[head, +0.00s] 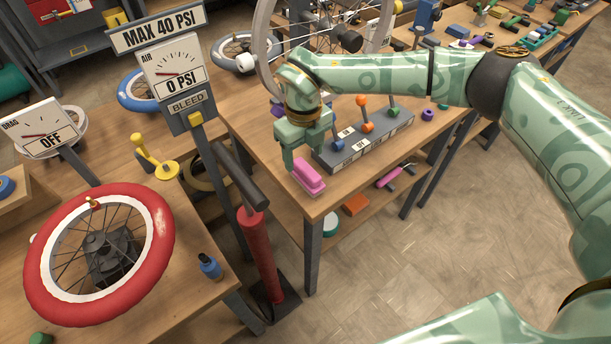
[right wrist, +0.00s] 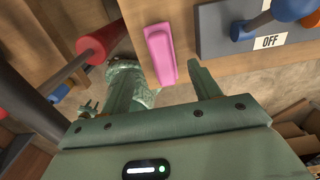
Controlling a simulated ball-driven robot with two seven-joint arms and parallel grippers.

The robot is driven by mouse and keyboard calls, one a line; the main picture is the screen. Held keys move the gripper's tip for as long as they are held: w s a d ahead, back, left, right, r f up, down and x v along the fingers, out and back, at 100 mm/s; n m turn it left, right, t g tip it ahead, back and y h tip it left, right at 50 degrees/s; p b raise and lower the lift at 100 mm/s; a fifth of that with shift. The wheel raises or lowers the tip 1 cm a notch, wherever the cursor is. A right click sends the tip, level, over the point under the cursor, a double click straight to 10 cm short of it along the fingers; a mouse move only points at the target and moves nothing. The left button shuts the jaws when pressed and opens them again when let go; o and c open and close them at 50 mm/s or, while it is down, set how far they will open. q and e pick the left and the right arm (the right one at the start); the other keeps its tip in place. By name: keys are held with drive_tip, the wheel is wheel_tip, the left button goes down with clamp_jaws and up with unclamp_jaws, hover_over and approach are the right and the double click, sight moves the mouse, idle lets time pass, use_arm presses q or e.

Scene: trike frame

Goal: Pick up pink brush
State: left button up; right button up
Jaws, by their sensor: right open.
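The pink brush (head: 309,178) lies on the wooden table (head: 262,135) close to its near corner, beside a grey switch box. In the right wrist view the pink brush (right wrist: 160,52) lies lengthwise ahead of the fingers, near the table edge. My right gripper (head: 307,155) is above and just behind the brush in the head view. Its jaws are open and empty, and in the right wrist view the brush is in line with the gap between the fingers (right wrist: 172,78). I cannot tell the exact height of the fingers over the brush. My left gripper is not in view.
The grey switch box (head: 365,137) with coloured levers stands right of the brush. A red pump (head: 262,255) stands left of the table corner. A wheel (head: 268,50) stands behind my right wrist. A pink-handled tool (head: 392,177) lies lower down. The floor at right is open.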

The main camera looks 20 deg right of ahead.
sight(307, 168)
drive_tip(key=shift+f, duration=1.25)
drive_tip(key=f, duration=0.1)
drive_tip(key=f+b, duration=0.1)
drive_tip(key=f, duration=0.1)
drive_tip(key=f+b, duration=0.1)
drive_tip(key=f, duration=0.1)
drive_tip(key=shift+s+d, duration=0.15)
drive_tip(key=shift+d, duration=0.1)
drive_tip(key=shift+r, duration=0.1)
drive_tip(key=shift+c, duration=0.6)
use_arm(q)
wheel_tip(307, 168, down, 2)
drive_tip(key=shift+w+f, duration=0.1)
use_arm(e)
drive_tip(key=c, duration=1)
